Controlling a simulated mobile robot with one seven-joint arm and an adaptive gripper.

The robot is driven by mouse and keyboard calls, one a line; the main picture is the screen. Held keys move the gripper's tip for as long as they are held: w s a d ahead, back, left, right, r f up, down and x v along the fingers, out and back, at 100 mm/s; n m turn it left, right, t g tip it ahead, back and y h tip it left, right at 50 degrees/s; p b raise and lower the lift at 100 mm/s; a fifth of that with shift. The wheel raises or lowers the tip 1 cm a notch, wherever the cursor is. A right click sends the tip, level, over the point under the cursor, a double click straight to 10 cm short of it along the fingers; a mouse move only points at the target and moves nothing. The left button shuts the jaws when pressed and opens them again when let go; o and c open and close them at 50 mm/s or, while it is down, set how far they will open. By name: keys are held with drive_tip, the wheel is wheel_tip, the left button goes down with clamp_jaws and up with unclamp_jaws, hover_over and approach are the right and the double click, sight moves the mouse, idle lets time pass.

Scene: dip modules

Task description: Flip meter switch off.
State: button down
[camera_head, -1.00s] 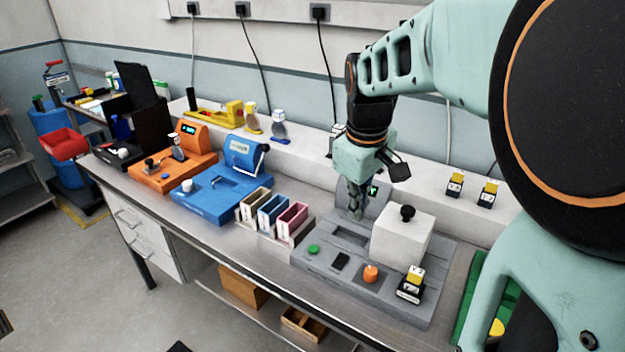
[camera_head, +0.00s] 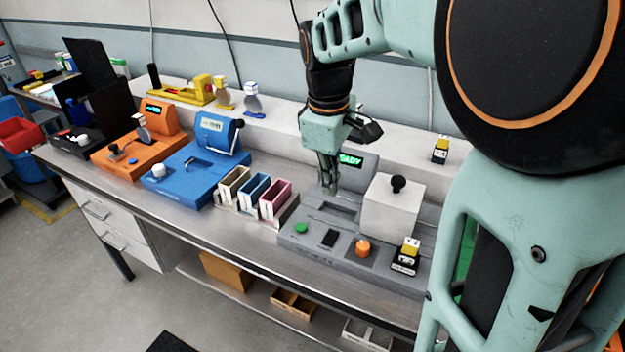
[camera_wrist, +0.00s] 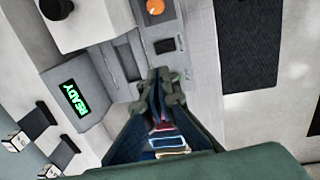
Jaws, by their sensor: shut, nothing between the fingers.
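The grey meter (camera_head: 291,238) stands on the bench with a lit green READY display (camera_head: 350,160); the display also shows in the wrist view (camera_wrist: 74,98). A black switch (camera_head: 330,238) lies on its front panel, between a green button (camera_head: 302,228) and an orange knob (camera_head: 362,247). The switch also shows in the wrist view (camera_wrist: 165,46); which way it is tipped is too small to tell. My gripper (camera_head: 328,188) is shut and empty, fingers pointing down, above the meter behind the switch. Its fingertips (camera_wrist: 158,76) are apart from the switch.
A white block with a black knob (camera_head: 391,215) stands on the meter's right side. A yellow-and-black module (camera_head: 406,254) sits at its front right. Coloured bins (camera_head: 265,197) and the blue station (camera_head: 188,183) are to the left. The bench front edge is clear.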

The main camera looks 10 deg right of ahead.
sight(329, 237)
drive_tip(key=f, duration=0.4)
drive_tip(key=w+f, duration=0.1)
drive_tip(key=f, duration=0.3)
drive_tip(key=d+f, duration=0.1)
drive_tip(key=f, duration=0.4)
drive_tip(key=shift+w, duration=0.15)
drive_tip(key=shift+f, duration=0.2)
drive_tip(key=shift+w+d+f+b, duration=0.1)
drive_tip(key=shift+w+f+b, duration=0.05)
drive_tip(key=shift+f+b, duration=0.2)
drive_tip(key=shift+s+a+r, duration=0.1)
drive_tip(key=shift+s+a, duration=0.4)
drive_tip(key=shift+s, duration=0.15)
